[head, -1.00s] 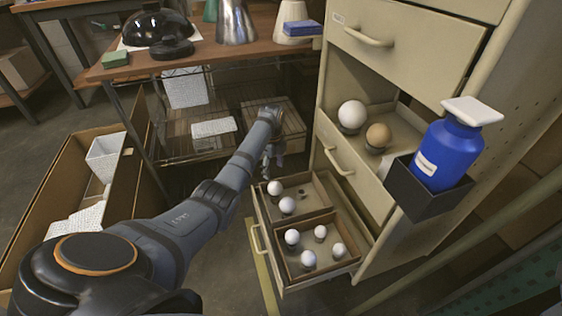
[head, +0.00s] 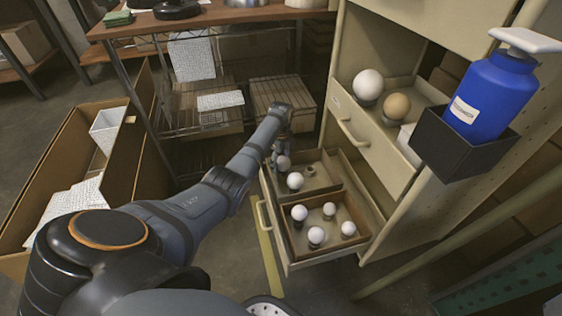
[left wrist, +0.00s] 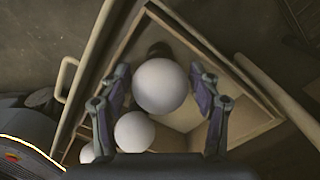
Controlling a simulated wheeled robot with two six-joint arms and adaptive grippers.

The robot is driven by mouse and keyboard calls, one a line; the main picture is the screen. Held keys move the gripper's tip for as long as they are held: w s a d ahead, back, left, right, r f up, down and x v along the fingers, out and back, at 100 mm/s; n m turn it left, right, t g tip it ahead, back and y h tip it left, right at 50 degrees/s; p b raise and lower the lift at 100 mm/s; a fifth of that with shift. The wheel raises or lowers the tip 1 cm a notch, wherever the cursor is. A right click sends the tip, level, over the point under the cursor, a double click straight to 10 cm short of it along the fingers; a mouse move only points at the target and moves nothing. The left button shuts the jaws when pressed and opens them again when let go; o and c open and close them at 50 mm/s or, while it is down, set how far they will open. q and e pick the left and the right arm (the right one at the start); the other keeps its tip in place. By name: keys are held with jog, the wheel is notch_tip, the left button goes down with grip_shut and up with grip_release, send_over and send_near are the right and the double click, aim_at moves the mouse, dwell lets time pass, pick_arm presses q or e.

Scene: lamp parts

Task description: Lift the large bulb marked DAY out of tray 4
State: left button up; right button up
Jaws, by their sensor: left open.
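A white round bulb (head: 284,162) stands in the far compartment of the lower open drawer (head: 300,262). My left gripper (head: 280,150) is over it, partly covering it. In the left wrist view, the bulb (left wrist: 162,86) sits between the spread fingers of the open gripper (left wrist: 159,74), with gaps at both sides. A second white bulb (head: 295,181) stands just nearer in the same compartment; it also shows in the left wrist view (left wrist: 134,131). I cannot read a DAY mark or a tray number. My right gripper is not in view.
Several smaller white bulbs (head: 316,235) stand in the drawer's near compartment. The upper open drawer (head: 372,142) holds a large white bulb (head: 368,84) and a tan one (head: 397,106). A blue bottle (head: 488,98) sits in a black holder (head: 455,150) at the right.

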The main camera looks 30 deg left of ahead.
pick_arm(q)
jog(key=c, duration=0.7)
jog(key=shift+c, duration=0.2)
jog(key=shift+r+p, duration=0.9)
jog(key=shift+p, duration=0.3)
notch_tip(320, 180, up, 4)
jog(key=p, duration=0.4)
jog(key=shift+f+p, duration=0.15)
jog(key=shift+p, duration=0.2)
jog(key=shift+f, duration=0.1)
notch_tip(320, 180, up, 4)
jog(key=p, duration=0.4)
jog(key=shift+p, duration=0.4)
